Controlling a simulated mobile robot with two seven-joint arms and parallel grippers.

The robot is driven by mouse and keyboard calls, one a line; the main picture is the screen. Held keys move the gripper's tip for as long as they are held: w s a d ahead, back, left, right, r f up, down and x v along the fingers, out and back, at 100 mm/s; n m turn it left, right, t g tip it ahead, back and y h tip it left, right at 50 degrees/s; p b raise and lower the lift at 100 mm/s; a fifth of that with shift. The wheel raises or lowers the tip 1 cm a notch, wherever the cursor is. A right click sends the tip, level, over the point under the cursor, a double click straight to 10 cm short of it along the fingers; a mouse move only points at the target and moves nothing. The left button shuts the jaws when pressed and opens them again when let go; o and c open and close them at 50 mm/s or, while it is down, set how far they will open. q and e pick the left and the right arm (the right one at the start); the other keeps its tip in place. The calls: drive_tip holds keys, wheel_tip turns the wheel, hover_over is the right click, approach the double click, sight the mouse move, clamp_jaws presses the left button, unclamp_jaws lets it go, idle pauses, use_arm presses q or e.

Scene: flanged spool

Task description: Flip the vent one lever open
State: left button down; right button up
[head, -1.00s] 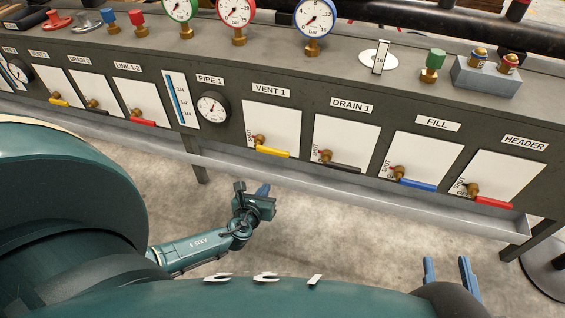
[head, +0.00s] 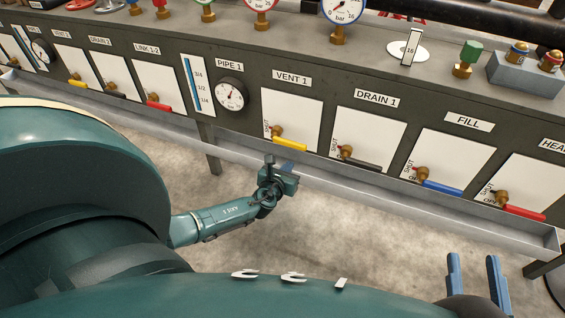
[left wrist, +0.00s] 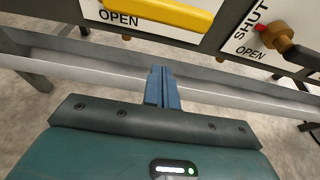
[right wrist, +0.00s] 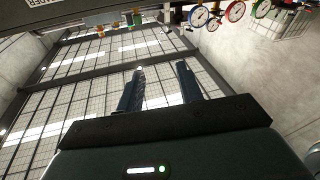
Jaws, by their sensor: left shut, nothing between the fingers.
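The VENT 1 lever (head: 290,144) is a yellow handle on a brass valve in front of a white plate. In the head view it extends right from the valve, sloping slightly down. In the left wrist view the yellow lever (left wrist: 170,14) crosses the top edge, above the word OPEN. My left gripper (head: 286,166) is shut and empty, just below the lever and apart from it. Its blue fingers are together in the left wrist view (left wrist: 162,78). My right gripper (head: 474,260) is open and empty at the lower right, away from the panel. Its fingers show apart in the right wrist view (right wrist: 160,78).
The black DRAIN 1 lever (head: 360,162) is right of VENT 1, then the blue FILL lever (head: 442,187) and a red lever (head: 524,212). A grey metal trough (head: 400,201) runs below the panel. The PIPE 1 gauge (head: 231,95) is to the left.

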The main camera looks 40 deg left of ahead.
use_arm(q)
drive_tip(key=w+r+p, duration=0.2)
drive_tip(key=r, duration=0.1)
drive_tip(key=shift+w+a+r, duration=0.1)
drive_tip(key=shift+w+a, duration=0.2)
drive_tip(key=shift+w, duration=0.05)
use_arm(e)
drive_tip(key=shift+d, duration=0.1)
